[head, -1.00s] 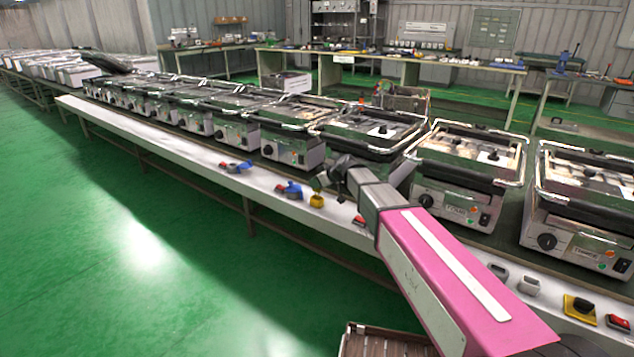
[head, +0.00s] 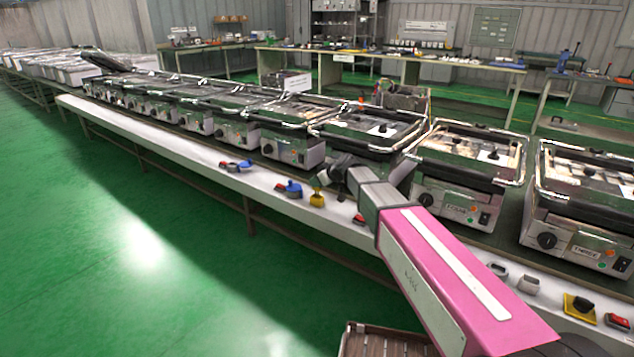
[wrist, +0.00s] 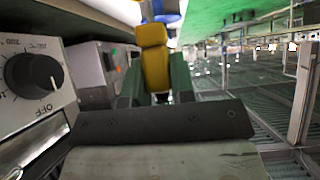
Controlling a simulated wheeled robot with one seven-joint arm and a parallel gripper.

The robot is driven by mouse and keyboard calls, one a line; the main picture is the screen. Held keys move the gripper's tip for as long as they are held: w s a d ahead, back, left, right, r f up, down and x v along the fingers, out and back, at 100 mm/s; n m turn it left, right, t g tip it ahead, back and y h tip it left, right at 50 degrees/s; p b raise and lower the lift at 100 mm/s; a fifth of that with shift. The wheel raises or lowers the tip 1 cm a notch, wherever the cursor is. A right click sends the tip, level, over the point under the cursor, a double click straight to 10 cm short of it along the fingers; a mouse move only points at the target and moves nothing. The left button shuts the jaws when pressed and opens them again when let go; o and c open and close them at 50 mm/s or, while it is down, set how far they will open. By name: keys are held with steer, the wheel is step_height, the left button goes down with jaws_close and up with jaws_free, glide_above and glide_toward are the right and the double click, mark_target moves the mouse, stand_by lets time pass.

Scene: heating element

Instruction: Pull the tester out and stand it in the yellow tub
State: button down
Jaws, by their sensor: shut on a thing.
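A yellow upright piece, which looks like the tester (wrist: 156,68), is between the two green fingers of my gripper (wrist: 155,88) in the wrist view. The fingers touch its sides. In the head view a yellow shape (head: 317,197) stands at the white ledge beside my dark wrist. I cannot tell there where the tester ends and any tub under it begins. My fingertips are hidden or too small to make out in the head view. Another yellow tub or tray (head: 579,308) with a dark piece in it lies on the ledge at the lower right.
Blue pieces (head: 289,189) lie on the ledge left of the yellow shape; blue also shows beyond it in the wrist view (wrist: 162,16). A red and black piece (head: 359,219) lies to the right. Grills with knobs (head: 463,200) line the bench behind.

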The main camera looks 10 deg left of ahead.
mark_target(317, 190)
steer(key=shift+f, duration=2.25)
steer(key=c, duration=0.9)
jaws_free()
steer(key=v, duration=1)
steer(key=shift+d+r, duration=0.2)
steer(key=shift+d, duration=0.1)
